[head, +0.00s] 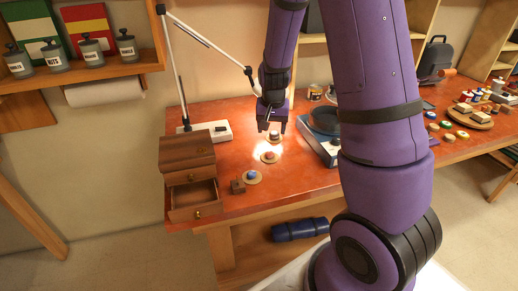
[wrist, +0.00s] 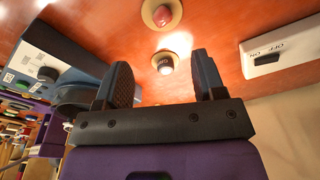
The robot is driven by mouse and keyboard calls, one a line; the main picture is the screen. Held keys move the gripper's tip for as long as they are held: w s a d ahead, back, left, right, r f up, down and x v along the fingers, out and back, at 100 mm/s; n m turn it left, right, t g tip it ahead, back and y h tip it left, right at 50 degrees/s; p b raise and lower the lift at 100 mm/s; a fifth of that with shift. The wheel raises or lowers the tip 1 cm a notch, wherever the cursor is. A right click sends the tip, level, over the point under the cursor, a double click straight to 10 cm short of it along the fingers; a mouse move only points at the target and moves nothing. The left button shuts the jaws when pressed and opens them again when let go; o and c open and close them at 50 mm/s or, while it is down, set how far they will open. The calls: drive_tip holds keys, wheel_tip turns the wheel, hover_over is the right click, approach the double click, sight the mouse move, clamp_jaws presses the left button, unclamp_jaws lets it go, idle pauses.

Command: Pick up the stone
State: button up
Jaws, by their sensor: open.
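A small pale grey rounded piece with dark marks, which looks like the stone, sits on a round tan disc; it shows in the head view (head: 274,134) just below my gripper (head: 269,126) and in the wrist view (wrist: 165,65). My gripper (wrist: 160,60) is open, and in the wrist view the piece appears between its two dark fingers, with nothing held. A reddish piece (head: 270,156) sits on a second disc nearer the front, also in the wrist view (wrist: 163,14). A blue piece (head: 252,174) sits on a third disc.
The white lamp base with a switch (head: 217,131) is left of my gripper. A blue-and-white device (head: 320,140) is on the right. The orange tabletop (head: 300,178) is clear in front.

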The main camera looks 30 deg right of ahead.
sight(270, 152)
drive_tip(key=shift+w+d+f, duration=0.15)
drive_tip(key=shift+w+f, duration=0.15)
drive_tip(key=shift+f, duration=1.65)
drive_tip(key=shift+w+d+f, duration=0.15)
drive_tip(key=shift+w+f, duration=0.2)
drive_tip(key=shift+f, duration=1.6)
drive_tip(key=shift+w+d+f, duration=0.15)
drive_tip(key=shift+w+f, duration=0.15)
drive_tip(key=shift+f, duration=1.65)
drive_tip(key=shift+c, duration=0.2)
drive_tip(key=c, duration=1)
